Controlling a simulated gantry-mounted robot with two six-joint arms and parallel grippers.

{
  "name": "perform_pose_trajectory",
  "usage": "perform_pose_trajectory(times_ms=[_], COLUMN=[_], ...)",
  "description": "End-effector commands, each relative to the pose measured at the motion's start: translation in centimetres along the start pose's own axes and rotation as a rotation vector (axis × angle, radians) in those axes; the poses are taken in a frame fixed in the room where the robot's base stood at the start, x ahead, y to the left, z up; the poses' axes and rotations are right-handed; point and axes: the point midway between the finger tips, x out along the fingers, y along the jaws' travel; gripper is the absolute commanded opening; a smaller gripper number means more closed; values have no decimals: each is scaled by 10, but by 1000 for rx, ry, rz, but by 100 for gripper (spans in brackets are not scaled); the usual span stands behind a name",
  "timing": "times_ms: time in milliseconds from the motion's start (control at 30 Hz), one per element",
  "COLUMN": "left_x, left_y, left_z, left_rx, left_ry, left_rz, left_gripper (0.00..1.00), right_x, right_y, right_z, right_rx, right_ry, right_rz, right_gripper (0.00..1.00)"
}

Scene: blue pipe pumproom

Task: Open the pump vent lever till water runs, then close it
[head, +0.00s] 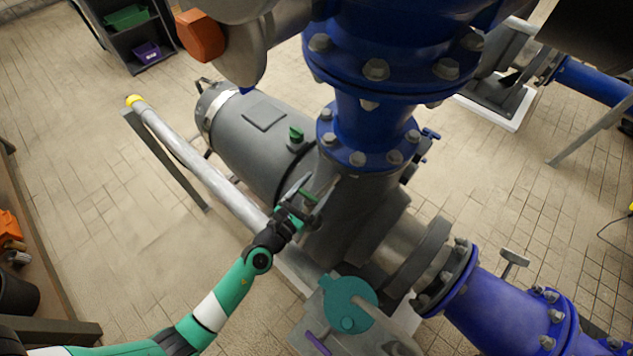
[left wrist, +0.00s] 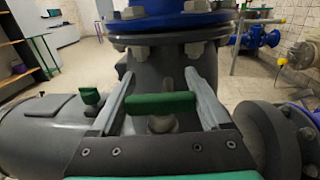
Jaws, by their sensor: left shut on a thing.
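The pump vent lever has a green handle (left wrist: 160,103), lying crosswise between the fingers in the left wrist view; below it is a grey metal valve body (left wrist: 162,124). In the head view the green handle (head: 310,196) shows at the fingertips, on the side of the grey pump casing (head: 345,200). My left gripper (head: 304,197) is shut on this handle. No running water can be made out in either view. My right gripper is in neither view.
A second green knob (head: 296,135) sits on the grey motor (head: 255,115). Blue flanged pipe (head: 375,120) rises above the pump. A grey rail with a yellow end (head: 190,160) runs alongside. A teal round piece (head: 348,303) lies in front. Tiled floor is free at left.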

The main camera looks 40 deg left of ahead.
Motion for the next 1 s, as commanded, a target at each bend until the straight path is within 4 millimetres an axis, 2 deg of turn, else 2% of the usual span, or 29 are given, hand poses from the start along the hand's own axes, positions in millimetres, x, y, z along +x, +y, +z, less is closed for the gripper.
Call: perform_pose_trajectory(times_ms=[33,100,333,567,700,1000], left_x=[0,0,-1,-2,-4,-6], left_y=[-1,0,5,11,14,17], left_z=[8,8,4,0,-3,-1], left_rx=[-2,-2,1,2,2,4], left_ry=[7,7,3,0,-6,-2], left_rz=[22,69,252,427,509,599], left_gripper=[24,24,24,24,24,24], right_x=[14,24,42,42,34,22], right_y=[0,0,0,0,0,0], right_z=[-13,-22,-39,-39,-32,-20], right_rx=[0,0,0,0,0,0], right_ry=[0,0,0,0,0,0], right_rz=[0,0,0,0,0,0], right_gripper=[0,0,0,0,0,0])
